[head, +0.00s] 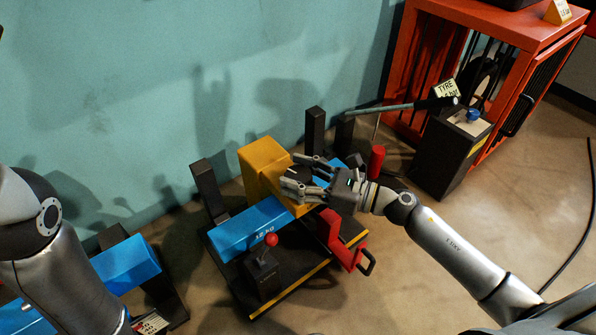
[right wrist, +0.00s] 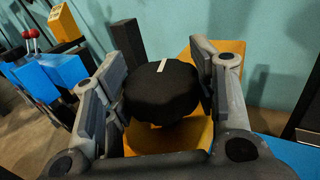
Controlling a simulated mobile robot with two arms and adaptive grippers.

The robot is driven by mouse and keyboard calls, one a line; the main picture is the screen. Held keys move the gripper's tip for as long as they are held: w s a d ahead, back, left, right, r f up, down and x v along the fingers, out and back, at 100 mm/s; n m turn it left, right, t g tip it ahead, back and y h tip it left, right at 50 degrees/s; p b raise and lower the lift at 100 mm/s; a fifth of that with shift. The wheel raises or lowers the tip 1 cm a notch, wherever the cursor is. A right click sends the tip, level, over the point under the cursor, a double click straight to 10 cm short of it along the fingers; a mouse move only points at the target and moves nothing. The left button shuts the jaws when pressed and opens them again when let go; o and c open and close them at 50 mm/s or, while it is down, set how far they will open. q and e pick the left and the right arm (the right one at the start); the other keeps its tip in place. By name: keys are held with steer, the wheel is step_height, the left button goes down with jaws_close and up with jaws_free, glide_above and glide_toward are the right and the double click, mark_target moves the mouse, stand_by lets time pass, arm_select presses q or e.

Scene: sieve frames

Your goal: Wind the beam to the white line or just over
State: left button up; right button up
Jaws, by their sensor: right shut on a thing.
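My right gripper (head: 299,176) is shut on a black knob (right wrist: 160,98), its fingers on either side of the rim. The knob has a short white mark on top, pointing away in the right wrist view. The knob sits on a yellow housing (head: 262,164), which also shows in the right wrist view (right wrist: 165,136). A blue beam (head: 248,228) with lettering lies along the dark stand, running through or behind the housing. Blue also shows to the right of the housing. I cannot make out a white line on the beam. My left gripper is out of view.
A red-knobbed lever (head: 270,241) stands in front of the beam. A red bracket (head: 342,240) is below my right gripper. A second blue beam (head: 127,263) is at left, near my left arm. A dark lever box (head: 455,145) and orange cage (head: 488,38) stand at right.

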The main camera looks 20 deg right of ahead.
steer(key=o, duration=1)
steer(key=shift+o, duration=0.2)
steer(key=v, duration=1.2)
